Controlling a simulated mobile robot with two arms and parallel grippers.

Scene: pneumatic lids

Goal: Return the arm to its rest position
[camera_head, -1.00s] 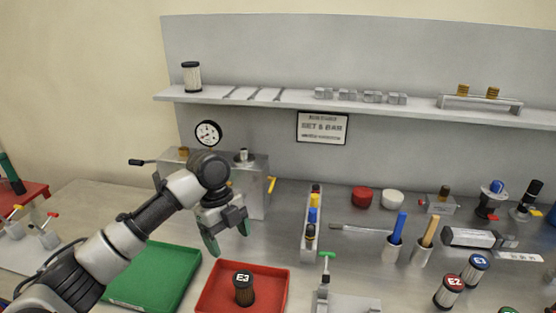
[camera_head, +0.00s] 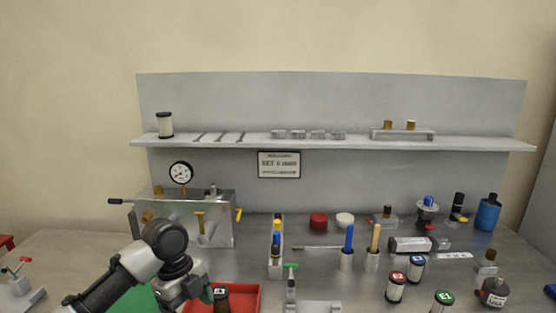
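My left arm (camera_head: 125,280) comes in from the lower left in the head view. Its gripper (camera_head: 192,303) is at the bottom edge, in front of the red tray's left side. A dark filter (camera_head: 221,299) stands in the red tray (camera_head: 247,297), just right of the gripper and partly cut off by the frame. My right gripper is not in view.
A grey box with a gauge (camera_head: 180,173) and levers stands behind the arm. A green tray (camera_head: 141,300) lies beneath the arm. Filters (camera_head: 396,287), cups with handles (camera_head: 346,259) and a blue bottle (camera_head: 487,212) stand right. A shelf (camera_head: 350,142) runs along the back panel.

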